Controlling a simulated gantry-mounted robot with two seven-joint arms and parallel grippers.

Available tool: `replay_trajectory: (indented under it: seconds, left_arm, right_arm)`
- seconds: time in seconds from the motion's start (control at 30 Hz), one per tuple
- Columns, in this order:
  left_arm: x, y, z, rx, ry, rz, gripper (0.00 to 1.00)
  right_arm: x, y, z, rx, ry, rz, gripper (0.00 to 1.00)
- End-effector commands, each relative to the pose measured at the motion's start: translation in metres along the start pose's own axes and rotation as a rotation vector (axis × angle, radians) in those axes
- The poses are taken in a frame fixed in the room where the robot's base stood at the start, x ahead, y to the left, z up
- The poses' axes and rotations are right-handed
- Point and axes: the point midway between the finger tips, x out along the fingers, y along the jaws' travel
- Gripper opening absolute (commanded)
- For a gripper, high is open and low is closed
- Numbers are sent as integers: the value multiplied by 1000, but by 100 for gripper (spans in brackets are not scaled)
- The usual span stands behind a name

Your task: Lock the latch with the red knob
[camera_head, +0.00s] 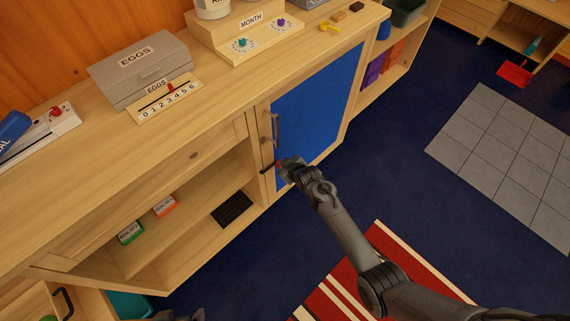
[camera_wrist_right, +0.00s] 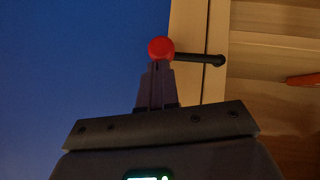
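The latch has a red knob (camera_wrist_right: 161,47) and a black bar (camera_wrist_right: 205,59). In the right wrist view the bar points right from the knob, across the light wooden edge beside the blue door (camera_head: 315,105). In the head view the black bar (camera_head: 266,169) shows at the door's lower left, and the knob is mostly hidden by my right gripper (camera_head: 284,165). In the right wrist view the fingers (camera_wrist_right: 157,72) are together, with their tips at the knob; no clear gap shows between them. Only a small grey part of my left arm shows at the bottom edge of the head view.
A metal door handle (camera_head: 275,128) stands above the latch. Left of it is an open compartment with a black mat (camera_head: 232,209) and small boxes (camera_head: 165,206). An egg box (camera_head: 140,68) and dial panel (camera_head: 262,40) are on the counter. Blue floor lies right of my arm.

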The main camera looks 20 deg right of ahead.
Motion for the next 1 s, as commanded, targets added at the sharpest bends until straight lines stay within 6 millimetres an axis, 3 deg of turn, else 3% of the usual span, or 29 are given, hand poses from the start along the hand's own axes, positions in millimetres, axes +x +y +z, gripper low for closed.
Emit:
replay_trajectory:
  seconds: [0.47,0.8,1.0]
  left_arm:
    - [-8,3,-3,-13,2,10,100]
    - [-51,0,-17,-11,2,9,100]
    - [-50,-1,-17,-4,2,3,100]
  right_arm:
    - [-5,2,-2,0,-7,0,0]
    - [-35,7,-34,-2,-2,0,0]
    - [-67,8,-27,-1,-1,1,0]
